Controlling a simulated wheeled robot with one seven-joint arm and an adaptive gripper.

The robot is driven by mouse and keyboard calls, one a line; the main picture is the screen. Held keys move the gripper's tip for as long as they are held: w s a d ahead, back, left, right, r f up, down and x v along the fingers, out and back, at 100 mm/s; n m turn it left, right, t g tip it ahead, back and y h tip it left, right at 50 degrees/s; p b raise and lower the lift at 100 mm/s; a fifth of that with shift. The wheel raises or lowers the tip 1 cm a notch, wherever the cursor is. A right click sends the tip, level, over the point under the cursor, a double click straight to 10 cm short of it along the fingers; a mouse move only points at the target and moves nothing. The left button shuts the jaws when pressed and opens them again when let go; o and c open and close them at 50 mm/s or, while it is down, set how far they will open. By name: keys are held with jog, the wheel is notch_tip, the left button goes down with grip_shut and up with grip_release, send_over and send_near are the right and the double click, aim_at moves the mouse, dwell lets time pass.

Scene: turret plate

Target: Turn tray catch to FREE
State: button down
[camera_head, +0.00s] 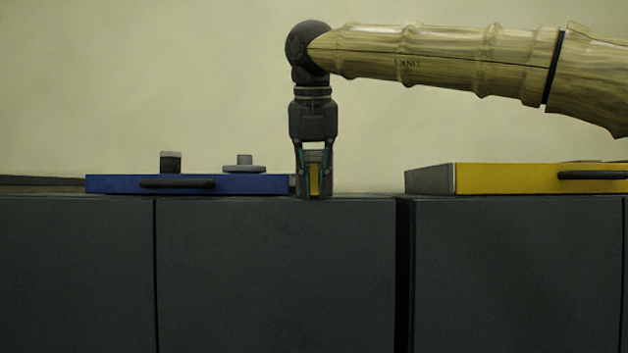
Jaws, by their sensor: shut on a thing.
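My gripper (314,190) points straight down just past the right end of the blue tray (110,184), low over the dark cabinet top. Its fingers are closed on a narrow yellow piece (314,181). I cannot tell whether this piece is the tray catch, as the fingers cover most of it. No FREE marking is readable. The blue tray has a dark bar handle (177,184) on its front.
A yellow tray (500,179) with a grey left end and a dark handle (592,175) stands on the right. Dark cabinets (275,275) with a gap between them carry both trays. My arm reaches in from the upper right. The cabinet top between gripper and yellow tray is clear.

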jog(key=shift+f, duration=0.1)
jog(key=c, duration=1.7)
grip_release()
jog(key=v, duration=1.2)
jog(key=shift+w, duration=0.1)
